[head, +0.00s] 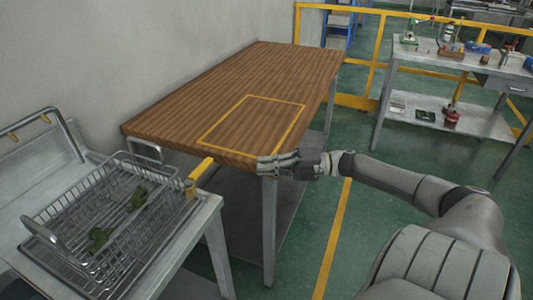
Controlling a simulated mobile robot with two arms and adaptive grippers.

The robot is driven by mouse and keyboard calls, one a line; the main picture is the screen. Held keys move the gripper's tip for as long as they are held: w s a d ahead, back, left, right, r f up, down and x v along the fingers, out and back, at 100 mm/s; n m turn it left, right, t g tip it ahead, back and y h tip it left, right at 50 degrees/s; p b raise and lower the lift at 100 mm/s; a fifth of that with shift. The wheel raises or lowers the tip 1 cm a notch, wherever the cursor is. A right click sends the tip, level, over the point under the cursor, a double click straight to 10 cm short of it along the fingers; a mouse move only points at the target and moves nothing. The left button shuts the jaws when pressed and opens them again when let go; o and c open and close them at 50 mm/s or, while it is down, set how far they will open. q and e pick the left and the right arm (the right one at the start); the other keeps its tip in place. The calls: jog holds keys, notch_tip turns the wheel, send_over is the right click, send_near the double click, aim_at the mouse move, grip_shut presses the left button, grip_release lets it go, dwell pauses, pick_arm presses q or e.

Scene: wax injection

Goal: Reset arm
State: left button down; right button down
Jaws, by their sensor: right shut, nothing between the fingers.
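My right arm comes in from the lower right and reaches left. My right gripper (268,163) is shut and empty, at the near right corner of the wooden table (215,90). In the picture its fingertips overlap the table's front edge; I cannot tell whether they touch it. My left gripper does not show.
A wire basket (68,212) holding green pieces (137,198) stands on a metal bench (206,216) at the lower left. A yellow outline (253,97) marks the bare wooden tabletop. A workbench (464,64) and yellow railing (378,50) stand behind. Green floor is open at right.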

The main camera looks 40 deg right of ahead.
dwell(0.6)
jog(key=a+f+m+t+h, duration=0.1)
jog(key=a+f+m+h, duration=0.45)
jog(key=f+m, duration=0.25)
jog(key=a+f+m+t+h, duration=0.1)
jog(key=a+f+m+h, duration=0.3)
jog(key=f+m+h, duration=0.4)
jog(key=s+a+f+m+g, duration=0.1)
jog(key=s+a+m+g, duration=0.5)
jog(key=s, duration=0.5)
jog(key=s+a+f+m+g, duration=0.25)
jog(key=s+a+g, duration=0.25)
jog(key=s+a, duration=0.45)
jog(key=s+d+f+g+p, duration=0.1)
jog(key=s+f, duration=0.1)
jog(key=f, duration=1)
jog(key=s+d+f+p, duration=0.1)
jog(key=f+p, duration=0.1)
jog(key=f, duration=1)
jog(key=s+d+f+g+p, duration=0.1)
jog(key=s+d+f, duration=0.2)
jog(key=s+f, duration=1)
jog(key=s, duration=0.3)
jog(key=shift+s+p, duration=0.35)
